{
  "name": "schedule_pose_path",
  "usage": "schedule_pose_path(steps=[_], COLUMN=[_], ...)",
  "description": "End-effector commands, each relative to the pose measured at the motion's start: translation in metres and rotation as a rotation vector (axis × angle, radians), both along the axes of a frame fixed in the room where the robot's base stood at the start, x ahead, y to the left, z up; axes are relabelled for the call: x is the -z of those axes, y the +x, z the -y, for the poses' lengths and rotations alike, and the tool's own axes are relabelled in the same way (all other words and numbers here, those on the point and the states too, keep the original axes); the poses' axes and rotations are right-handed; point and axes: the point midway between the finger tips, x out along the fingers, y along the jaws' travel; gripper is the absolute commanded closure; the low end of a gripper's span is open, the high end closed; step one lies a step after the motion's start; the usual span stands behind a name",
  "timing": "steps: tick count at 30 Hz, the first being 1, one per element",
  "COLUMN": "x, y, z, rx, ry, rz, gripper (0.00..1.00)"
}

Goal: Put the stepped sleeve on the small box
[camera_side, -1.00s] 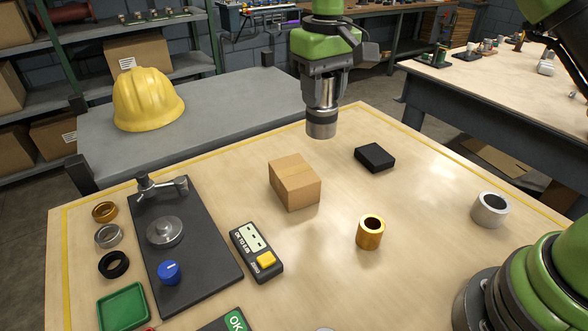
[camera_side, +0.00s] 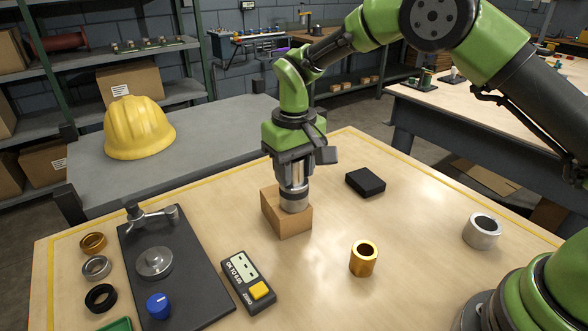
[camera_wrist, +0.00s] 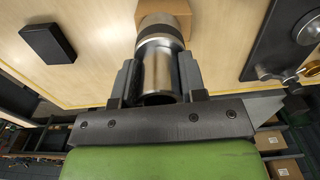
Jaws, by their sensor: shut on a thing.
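The stepped sleeve (camera_side: 294,200) is a silver metal cylinder held upright in my gripper (camera_side: 293,184). In the wrist view the sleeve (camera_wrist: 160,68) sits between the two dark fingers of my gripper (camera_wrist: 159,80), which are shut on it. The small box (camera_side: 288,226) is a brown cardboard box on the table, directly under the sleeve. The sleeve's lower end is at the box's top; I cannot tell whether it touches. In the wrist view part of the box (camera_wrist: 165,12) shows beyond the sleeve. My gripper hides part of the box top.
A black block (camera_side: 365,182) lies right of the box. A gold sleeve (camera_side: 363,258) and a grey sleeve (camera_side: 481,231) stand farther right. A meter (camera_side: 248,281) and a dark fixture plate (camera_side: 190,285) lie to the left. The table around the box is clear.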

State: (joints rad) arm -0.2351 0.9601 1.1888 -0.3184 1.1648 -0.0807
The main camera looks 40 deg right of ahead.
Motion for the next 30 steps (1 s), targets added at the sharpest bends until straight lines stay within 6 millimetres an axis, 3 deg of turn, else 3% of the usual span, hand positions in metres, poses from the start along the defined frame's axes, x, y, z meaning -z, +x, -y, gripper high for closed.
schedule_pose_path(steps=[13,14,17,26,30], x=[0.006,0.007,0.007,0.005,-0.009], y=[0.001,0.000,0.000,0.000,0.001], z=[0.000,0.000,0.000,0.000,0.000], rx=[0.000,0.000,0.000,0.000,0.000], ry=[0.001,0.000,0.001,0.001,0.002], rz=[0.004,0.001,0.001,0.002,0.006], gripper=[1.00,0.59,0.36,0.36,0.36])
